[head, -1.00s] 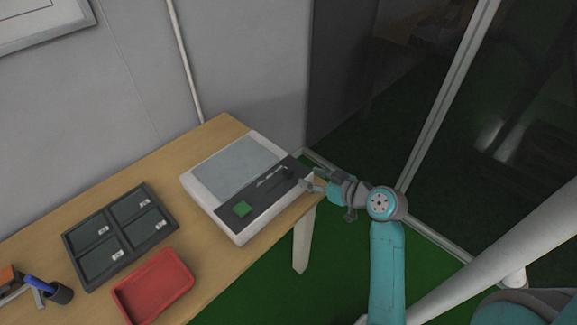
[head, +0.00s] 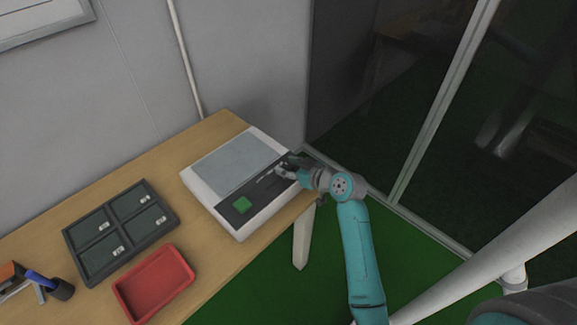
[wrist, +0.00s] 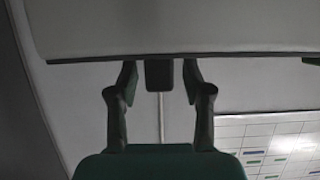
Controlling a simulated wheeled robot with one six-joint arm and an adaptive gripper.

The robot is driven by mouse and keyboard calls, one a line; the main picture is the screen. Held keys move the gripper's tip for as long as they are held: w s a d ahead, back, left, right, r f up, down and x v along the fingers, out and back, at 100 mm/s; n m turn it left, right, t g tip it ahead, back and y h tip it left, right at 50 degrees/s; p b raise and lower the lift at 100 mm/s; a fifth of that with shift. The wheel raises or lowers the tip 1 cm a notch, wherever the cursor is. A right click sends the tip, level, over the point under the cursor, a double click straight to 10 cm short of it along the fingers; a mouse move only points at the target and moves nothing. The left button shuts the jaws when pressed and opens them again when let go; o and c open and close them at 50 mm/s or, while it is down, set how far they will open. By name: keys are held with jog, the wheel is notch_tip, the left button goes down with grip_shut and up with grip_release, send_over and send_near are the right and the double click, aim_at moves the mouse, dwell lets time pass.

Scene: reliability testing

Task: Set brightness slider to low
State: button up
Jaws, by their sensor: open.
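The white device (head: 222,213) with a grey screen lies on the table. Its dark front panel (head: 228,213) carries a green button (head: 243,204) and a slider slot (head: 267,181). My gripper (head: 284,170) is over the right end of this panel, by the slot's end, and covers the slider knob in the head view. In the wrist view a dark block (wrist: 159,73), which looks like the slider knob, sits between my two open fingers, with a gap on each side. The brightness markings are too small to read.
A dark tray with compartments (head: 107,236) and a red tray (head: 178,262) lie to the left on the wooden table (head: 222,271). A cup with a blue pen (head: 60,290) stands at the far left. A wall is behind the device; glass panels are to the right.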

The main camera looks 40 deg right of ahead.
aim_at(268, 188)
grip_shut()
jog(key=a, duration=0.8)
jog(key=shift+s+a, duration=0.2)
grip_release()
jog(key=shift+a, duration=0.15)
